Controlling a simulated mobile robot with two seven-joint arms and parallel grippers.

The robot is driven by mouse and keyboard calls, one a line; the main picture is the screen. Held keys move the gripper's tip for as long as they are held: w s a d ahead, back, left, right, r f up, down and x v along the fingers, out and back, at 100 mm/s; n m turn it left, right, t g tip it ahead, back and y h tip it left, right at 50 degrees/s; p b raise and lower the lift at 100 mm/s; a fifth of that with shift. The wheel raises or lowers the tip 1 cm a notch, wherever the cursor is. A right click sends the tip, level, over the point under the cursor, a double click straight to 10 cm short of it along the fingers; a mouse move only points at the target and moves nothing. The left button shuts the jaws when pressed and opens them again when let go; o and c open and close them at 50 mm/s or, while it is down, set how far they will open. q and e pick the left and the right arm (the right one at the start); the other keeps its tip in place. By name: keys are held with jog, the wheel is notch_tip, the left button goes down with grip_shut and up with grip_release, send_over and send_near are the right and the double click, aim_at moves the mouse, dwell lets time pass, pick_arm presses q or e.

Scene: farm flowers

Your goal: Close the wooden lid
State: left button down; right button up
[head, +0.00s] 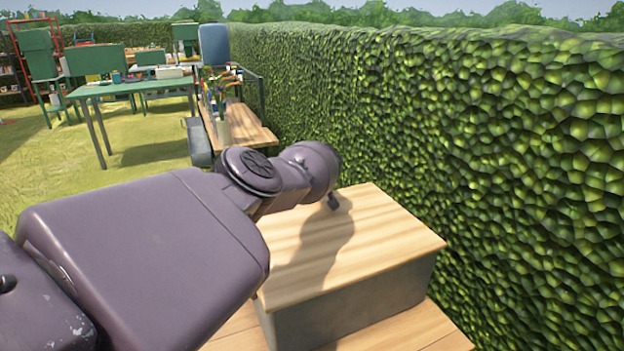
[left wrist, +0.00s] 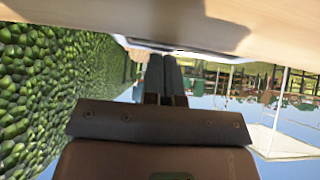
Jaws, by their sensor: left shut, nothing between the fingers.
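The wooden lid (head: 390,232) is a pale plank panel lying flat over a grey box (head: 355,305) in the head view. I see no clear gap between lid and box along the near side. My left gripper (head: 333,202) is mostly hidden behind its wrist, low over the lid's far part, and casts a shadow on it. In the left wrist view, which is upside down, the gripper's two dark fingers (left wrist: 166,75) are together and empty. A wooden surface (left wrist: 90,18) spans the top there, close to the fingertips; contact cannot be told. My right gripper is not in view.
The box stands on a wooden bench (head: 425,330) beside a tall green hedge (head: 480,130) on the right. Another bench (head: 250,130) with flowers in a pot stands beyond. A green table (head: 130,88) stands on open grass at the far left.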

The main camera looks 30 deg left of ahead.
pick_arm(q)
jog(key=shift+s+f, duration=0.1)
jog(key=shift+f, duration=0.5)
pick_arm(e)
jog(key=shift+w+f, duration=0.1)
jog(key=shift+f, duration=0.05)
pick_arm(q)
jog(key=shift+f, duration=0.2)
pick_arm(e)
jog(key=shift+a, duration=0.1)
pick_arm(q)
jog(key=shift+s+d, duration=0.1)
jog(key=p+v, duration=0.2)
jog(key=v, duration=0.1)
jog(key=r+p+v, duration=0.1)
jog(key=p+v, duration=0.1)
jog(key=v, duration=0.1)
jog(key=w+a+p+v, duration=0.1)
jog(key=p+v, duration=0.1)
jog(key=v, duration=0.2)
jog(key=shift+r, duration=0.25)
jog(key=shift+s+d+r+p, duration=0.4)
jog(key=shift+s+d+p, duration=0.05)
jog(key=shift+d+p, duration=0.1)
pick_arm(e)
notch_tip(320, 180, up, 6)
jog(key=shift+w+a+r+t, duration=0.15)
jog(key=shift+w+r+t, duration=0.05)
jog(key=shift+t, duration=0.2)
